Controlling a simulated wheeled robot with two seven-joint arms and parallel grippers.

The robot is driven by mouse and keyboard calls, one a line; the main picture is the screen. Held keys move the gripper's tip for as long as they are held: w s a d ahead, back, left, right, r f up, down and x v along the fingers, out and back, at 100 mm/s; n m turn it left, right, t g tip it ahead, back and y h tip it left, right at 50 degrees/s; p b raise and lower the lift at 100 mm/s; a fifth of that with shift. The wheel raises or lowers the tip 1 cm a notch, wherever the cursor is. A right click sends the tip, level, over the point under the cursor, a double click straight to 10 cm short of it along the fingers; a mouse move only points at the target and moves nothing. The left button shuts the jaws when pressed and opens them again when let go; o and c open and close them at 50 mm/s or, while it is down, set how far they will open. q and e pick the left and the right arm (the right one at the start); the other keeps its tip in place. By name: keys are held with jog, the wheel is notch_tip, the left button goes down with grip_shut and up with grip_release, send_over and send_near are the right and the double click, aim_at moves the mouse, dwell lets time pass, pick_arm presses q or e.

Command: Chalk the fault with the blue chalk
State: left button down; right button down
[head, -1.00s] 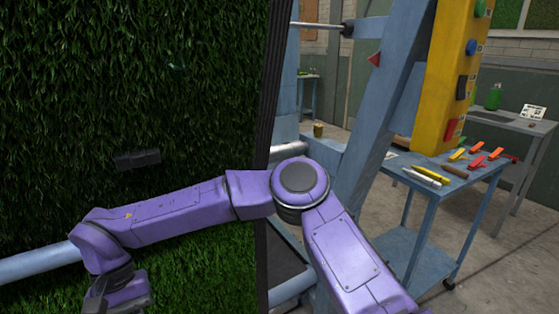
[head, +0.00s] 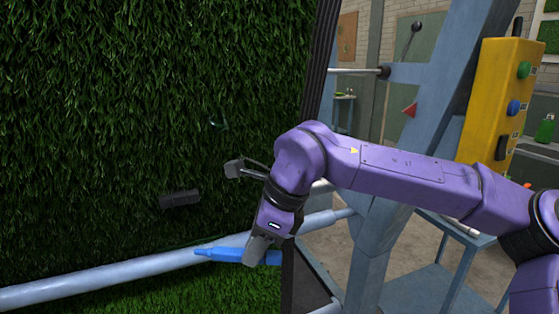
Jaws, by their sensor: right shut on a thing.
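My right gripper (head: 262,249) is shut on the blue chalk (head: 228,254), which points left with its tip in front of the pale blue rail. The upright green turf (head: 110,110) fills the left of the view. A dark grey block-like mark (head: 180,199) shows on it, above and left of the chalk, and a small pale green glint (head: 217,124) shows higher up. I cannot tell which of these, if either, is the fault. The chalk appears apart from both. My left gripper is not in view.
A pale blue rail (head: 110,280) crosses low in front of the turf. A blue frame post (head: 412,130) stands to the right, with a yellow button box (head: 496,100). A blue trolley (head: 425,275) is partly hidden behind my right arm.

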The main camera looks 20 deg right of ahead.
jog(key=s+d+r+m+t+h+p, duration=0.1)
jog(key=s+r+m+t+h+p, duration=0.1)
jog(key=r+m, duration=0.45)
jog(key=s+d+r+m+t+h+p, duration=0.1)
jog(key=d+r+m+h+p, duration=0.1)
jog(key=r+m, duration=0.5)
jog(key=w+r+p, duration=0.3)
jog(key=w+p, duration=0.1)
jog(key=w, duration=0.3)
jog(key=shift+a+n, duration=0.2)
jog(key=shift+n, duration=0.25)
jog(key=shift+w+r+p, duration=0.2)
jog(key=shift+w+p, duration=0.1)
jog(key=shift+p, duration=0.25)
jog(key=shift+w+r+p, duration=0.25)
jog(key=shift+w+p, duration=0.35)
jog(key=shift+w, duration=0.1)
jog(key=shift+w+r+p, duration=0.2)
jog(key=shift+w+p, duration=0.4)
jog(key=shift+w, duration=0.1)
jog(key=shift+a, duration=0.1)
